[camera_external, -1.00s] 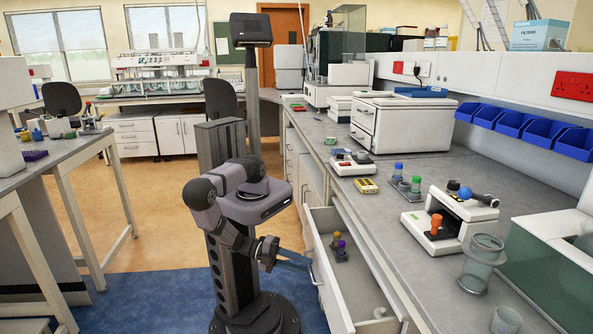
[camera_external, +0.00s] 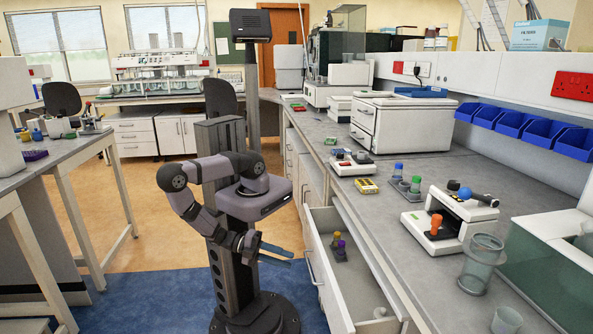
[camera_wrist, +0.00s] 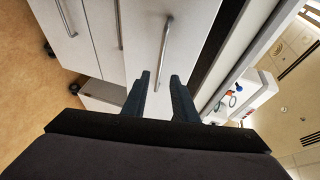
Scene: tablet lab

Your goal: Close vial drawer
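The vial drawer (camera_external: 316,277) is pulled out of the white bench on the right in the external view. Vials with yellow and purple caps (camera_external: 339,247) stand inside it, and a small white item (camera_external: 379,312) lies toward its near end. My gripper (camera_external: 283,253) is to the left of the drawer front, apart from it, with its fingers pointing right. In the wrist view my gripper's two dark fingers (camera_wrist: 163,92) are spread with an empty gap between them. A white drawer front with a long metal handle (camera_wrist: 164,52) shows beyond the fingertips.
The bench top (camera_external: 395,230) holds a vial rack (camera_external: 404,184), a yellow device (camera_external: 366,186) and a white instrument with an orange knob (camera_external: 447,215). A glass beaker (camera_external: 481,265) stands near the edge above the drawer. Open floor lies left of my base.

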